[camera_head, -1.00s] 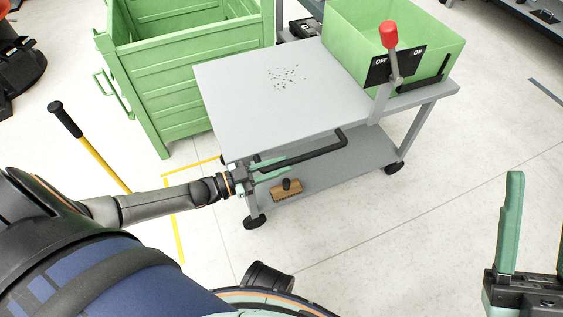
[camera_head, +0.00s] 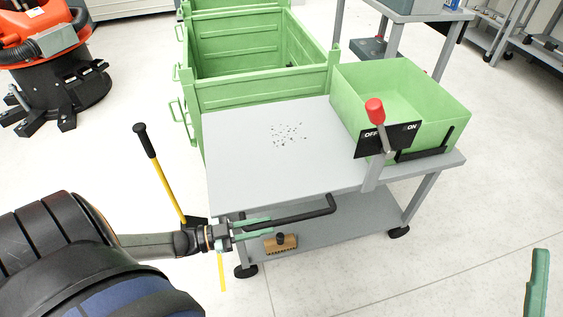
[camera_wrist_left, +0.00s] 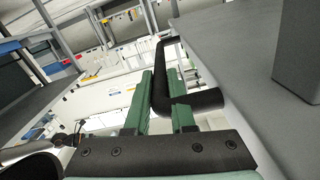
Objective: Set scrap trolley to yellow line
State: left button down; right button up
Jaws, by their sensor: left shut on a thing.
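The scrap trolley (camera_head: 245,165) is a grey wheeled table with a lower shelf, an open green bin (camera_head: 400,100) and a red-knobbed lever (camera_head: 375,112) by an OFF/ON plate. Dark bits lie on its top. My left gripper (camera_head: 250,226) is shut on the trolley's black push handle (camera_head: 305,216), at its left end. The handle also shows between the fingers in the left wrist view (camera_wrist_left: 195,103). A short piece of yellow line (camera_head: 222,272) shows on the floor left of the front-left wheel; the rest is hidden. One finger of my right gripper (camera_head: 537,285) shows at the right edge.
A large green crate (camera_head: 265,95) stands close behind the trolley. A yellow pole with a black grip (camera_head: 165,180) stands at left, and an orange and black machine (camera_head: 50,70) is further back. A brush (camera_head: 281,243) shows at the lower shelf. Floor at right is clear.

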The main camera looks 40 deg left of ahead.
pick_arm(q)
jog(key=shift+v, duration=2.85)
pick_arm(e)
jog(key=shift+w+d+f+m+g+h, duration=0.1)
jog(key=shift+w+f+m+g+h, duration=0.05)
jog(key=shift+w+f+m+h, duration=0.35)
jog(key=shift+w+f+m+g+h, duration=0.15)
jog(key=shift+f+h, duration=0.15)
jog(key=shift+f, duration=0.35)
jog(key=shift+w+d+f+m+g+h, duration=0.1)
jog(key=shift+w+f+m+h, duration=0.3)
jog(key=shift+f, duration=0.15)
pick_arm(q)
jog(key=c, duration=0.8)
grip_release()
jog(key=shift+o, duration=0.2)
pick_arm(e)
jog(key=shift+a, duration=0.1)
pick_arm(q)
jog(key=v, duration=1.2)
jog(key=shift+s+a, duration=0.15)
jog(key=shift+a, duration=0.05)
pick_arm(e)
jog(key=shift+s+r+n+t+y, duration=0.15)
jog(key=shift+s+r+n+y, duration=0.05)
jog(key=shift+r, duration=0.25)
jog(key=shift+s+r+n+t+y, duration=0.15)
jog(key=shift+r+y, duration=0.05)
jog(key=shift+r, duration=0.2)
